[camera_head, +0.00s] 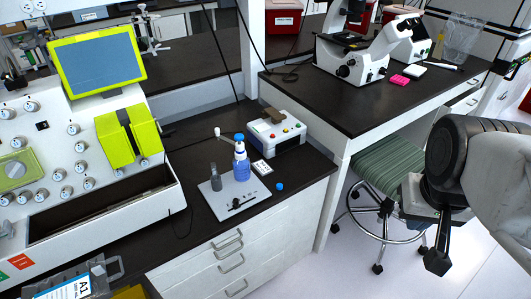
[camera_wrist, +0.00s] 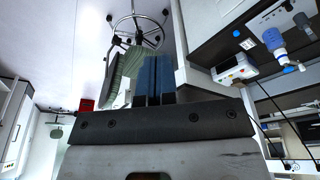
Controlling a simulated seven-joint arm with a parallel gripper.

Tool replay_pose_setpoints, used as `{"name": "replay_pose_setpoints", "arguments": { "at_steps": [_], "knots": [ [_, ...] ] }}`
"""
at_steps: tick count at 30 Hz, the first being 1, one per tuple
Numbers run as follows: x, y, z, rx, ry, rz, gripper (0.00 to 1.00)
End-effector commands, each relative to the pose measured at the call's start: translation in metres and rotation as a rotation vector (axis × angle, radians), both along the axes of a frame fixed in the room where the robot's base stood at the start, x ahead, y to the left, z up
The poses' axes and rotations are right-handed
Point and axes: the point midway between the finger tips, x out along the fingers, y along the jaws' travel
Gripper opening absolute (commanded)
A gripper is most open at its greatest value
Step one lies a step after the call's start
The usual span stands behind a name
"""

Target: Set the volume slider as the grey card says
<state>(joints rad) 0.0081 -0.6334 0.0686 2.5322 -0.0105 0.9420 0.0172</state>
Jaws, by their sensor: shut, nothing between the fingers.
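A flat light-grey plate (camera_head: 213,204) lies on the dark bench top, with a black slot and a small black knob (camera_head: 236,204) that look like the slider. A dark grey upright piece stands at its back left. A small pale card (camera_head: 262,167) with dark marks lies behind the plate, right of the blue bottle; its marks are too small to read, and I cannot tell if it is the grey card. My gripper (camera_head: 437,262) hangs at the far right, over the floor by the stool, far from the plate. In the wrist view my gripper (camera_wrist: 155,58) shows its blue fingers together and empty.
A blue bottle (camera_head: 241,162) stands at the plate's back edge. A white box with coloured buttons (camera_head: 277,136) and a blue cap (camera_head: 280,186) are nearby. A large processor with a screen (camera_head: 98,62) fills the left. A green stool (camera_head: 375,154) stands between bench and arm.

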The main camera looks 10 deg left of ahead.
Motion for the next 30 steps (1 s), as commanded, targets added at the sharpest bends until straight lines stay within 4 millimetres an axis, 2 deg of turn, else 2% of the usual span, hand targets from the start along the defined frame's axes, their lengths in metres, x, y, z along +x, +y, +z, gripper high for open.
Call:
{"name": "replay_pose_setpoints", "arguments": {
  "at_steps": [18, 20, 27, 30],
  "knots": [
    [0.0, 0.0, 0.0, 0.0, 0.0, 0.0, 0.0],
    [0.0, 0.0, 0.0, 0.0, 0.0, 0.0, 0.08],
    [0.006, 0.003, 0.0, 0.0, 0.004, 0.012, 0.44],
    [0.014, 0.007, -0.001, 0.0, 0.008, 0.028, 0.45]
  ]
}}
